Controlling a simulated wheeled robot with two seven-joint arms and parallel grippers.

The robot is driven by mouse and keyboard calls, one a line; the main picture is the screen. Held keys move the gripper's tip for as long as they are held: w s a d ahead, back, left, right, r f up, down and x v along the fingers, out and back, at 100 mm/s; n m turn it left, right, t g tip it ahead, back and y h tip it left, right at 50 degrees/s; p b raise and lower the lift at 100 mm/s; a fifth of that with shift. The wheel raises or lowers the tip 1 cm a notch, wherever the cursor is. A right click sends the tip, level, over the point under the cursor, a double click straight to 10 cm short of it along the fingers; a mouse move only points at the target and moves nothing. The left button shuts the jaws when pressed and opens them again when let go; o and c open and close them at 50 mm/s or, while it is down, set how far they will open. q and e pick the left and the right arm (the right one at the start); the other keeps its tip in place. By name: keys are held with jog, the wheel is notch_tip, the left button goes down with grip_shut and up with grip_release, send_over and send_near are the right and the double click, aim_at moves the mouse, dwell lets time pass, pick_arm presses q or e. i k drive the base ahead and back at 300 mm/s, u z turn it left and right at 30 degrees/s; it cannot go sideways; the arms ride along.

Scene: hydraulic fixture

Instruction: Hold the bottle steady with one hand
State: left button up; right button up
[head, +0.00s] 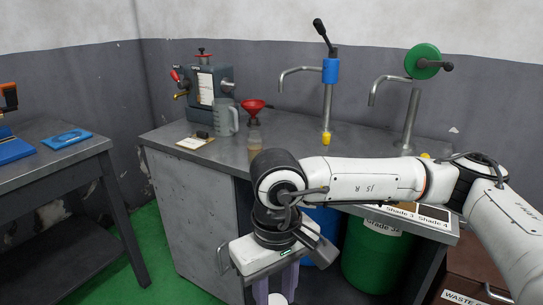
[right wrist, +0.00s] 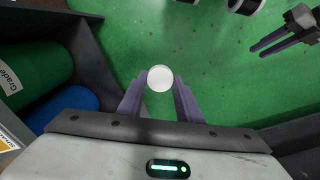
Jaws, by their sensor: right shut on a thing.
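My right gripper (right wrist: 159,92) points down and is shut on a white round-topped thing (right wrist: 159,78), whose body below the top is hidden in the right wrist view. In the head view the purple fingers hang low in front of the counter, with the white thing (head: 277,298) at the bottom edge between them. I cannot tell whether it is a bottle. A small clear bottle (head: 254,140) with yellowish contents stands on the counter beneath a red funnel (head: 253,106). My left gripper (right wrist: 284,44) shows only at the right wrist view's top right, open and empty.
The counter (head: 190,160) carries a grey jug (head: 226,117), a clipboard (head: 195,142), a press (head: 208,88) and two pump taps (head: 328,95). Green (head: 375,255) and blue (head: 322,235) drums stand below. A side table (head: 60,165) is at left. Green floor is clear between.

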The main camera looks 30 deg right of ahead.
aim_at(255, 143)
jog(key=z, duration=0.9)
jog(key=i, duration=0.5)
